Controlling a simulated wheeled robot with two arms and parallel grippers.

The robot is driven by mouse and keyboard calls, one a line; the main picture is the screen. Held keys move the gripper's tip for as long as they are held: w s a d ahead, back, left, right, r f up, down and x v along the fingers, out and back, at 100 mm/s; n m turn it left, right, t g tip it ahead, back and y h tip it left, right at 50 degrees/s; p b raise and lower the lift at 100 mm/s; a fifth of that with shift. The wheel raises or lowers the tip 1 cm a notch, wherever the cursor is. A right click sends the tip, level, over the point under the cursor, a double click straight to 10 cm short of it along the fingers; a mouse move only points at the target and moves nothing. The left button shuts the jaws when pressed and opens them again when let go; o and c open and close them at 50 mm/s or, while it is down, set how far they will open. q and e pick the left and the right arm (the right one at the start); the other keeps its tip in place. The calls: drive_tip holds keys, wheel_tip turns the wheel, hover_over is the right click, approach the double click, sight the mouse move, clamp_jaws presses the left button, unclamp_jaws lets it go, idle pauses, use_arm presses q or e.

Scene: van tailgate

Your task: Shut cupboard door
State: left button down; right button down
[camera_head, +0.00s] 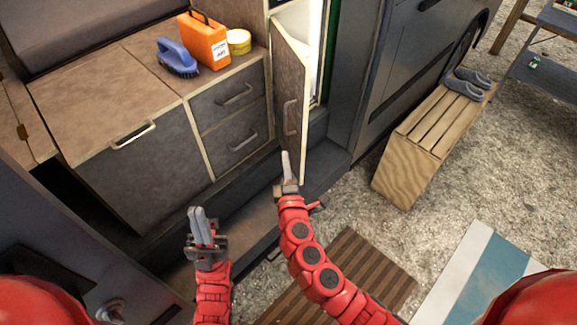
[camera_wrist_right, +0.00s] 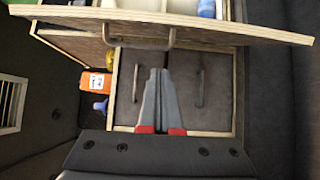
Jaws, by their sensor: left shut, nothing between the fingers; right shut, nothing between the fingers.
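The cupboard door (camera_head: 291,88) is a tall dark panel with a pale wood edge, standing open to the front of the cupboard. Its bar handle (camera_head: 289,118) is on the outer face. My right gripper (camera_head: 286,156) is shut and empty, its tips by the door's lower end in the head view. In the right wrist view the door (camera_wrist_right: 235,30) crosses the top, with my gripper tips (camera_wrist_right: 159,72) just below its handle (camera_wrist_right: 138,40); contact cannot be told. My left gripper (camera_head: 200,212) is shut and empty, low in front of the drawers.
Two drawers (camera_head: 226,112) with handles are left of the door. An orange canister (camera_head: 203,42), a blue brush (camera_head: 177,58) and a yellow tin (camera_head: 239,41) stand on the counter. The lit cupboard interior (camera_head: 302,22) shows behind the door. A wooden bench (camera_head: 412,152) is right.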

drive_tip(key=w+d+p, duration=0.2)
drive_tip(key=w+d, duration=0.1)
drive_tip(key=w, duration=0.3)
drive_tip(key=shift+w, duration=0.3)
drive_tip(key=shift+d, duration=0.15)
